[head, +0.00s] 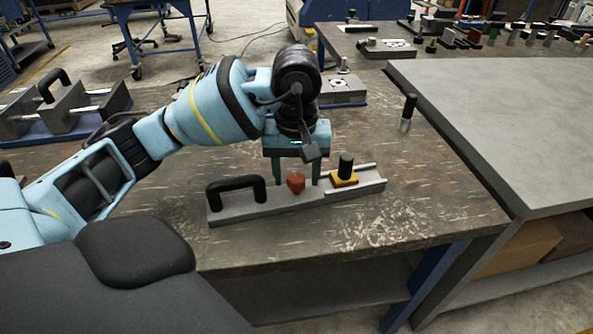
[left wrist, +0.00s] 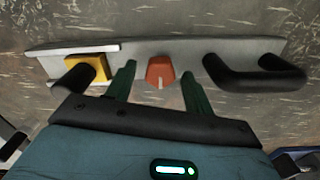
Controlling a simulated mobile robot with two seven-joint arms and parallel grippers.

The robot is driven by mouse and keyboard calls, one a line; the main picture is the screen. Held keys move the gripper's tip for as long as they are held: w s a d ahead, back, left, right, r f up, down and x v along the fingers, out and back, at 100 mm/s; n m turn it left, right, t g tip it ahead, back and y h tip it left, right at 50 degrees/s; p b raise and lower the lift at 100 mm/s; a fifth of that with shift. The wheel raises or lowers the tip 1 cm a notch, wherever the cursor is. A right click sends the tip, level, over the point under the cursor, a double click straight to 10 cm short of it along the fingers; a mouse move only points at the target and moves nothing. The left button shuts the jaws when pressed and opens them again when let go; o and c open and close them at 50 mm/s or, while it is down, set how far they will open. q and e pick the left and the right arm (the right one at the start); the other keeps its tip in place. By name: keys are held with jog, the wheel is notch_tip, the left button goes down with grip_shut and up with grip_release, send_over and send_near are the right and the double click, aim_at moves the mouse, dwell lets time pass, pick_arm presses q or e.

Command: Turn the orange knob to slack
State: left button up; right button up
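The orange knob (head: 296,183) sits on a grey metal base plate (head: 285,205) on the worn workbench. In the left wrist view the knob (left wrist: 160,71) is a faceted orange-red block with a pale line on its near side. My left gripper (head: 312,172) points down over the plate. Its two green fingers (left wrist: 157,80) stand apart on either side of the knob, with visible gaps. Its body covers part of the area behind. My right gripper is not in view.
A black handle (head: 236,190) stands left of the knob on the plate. A yellow slider block with a black post (head: 345,170) stands right of it. A grey table (head: 500,110) adjoins at right. The bench front edge is close.

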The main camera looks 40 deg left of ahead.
pick_arm(q)
jog(key=c, duration=0.9)
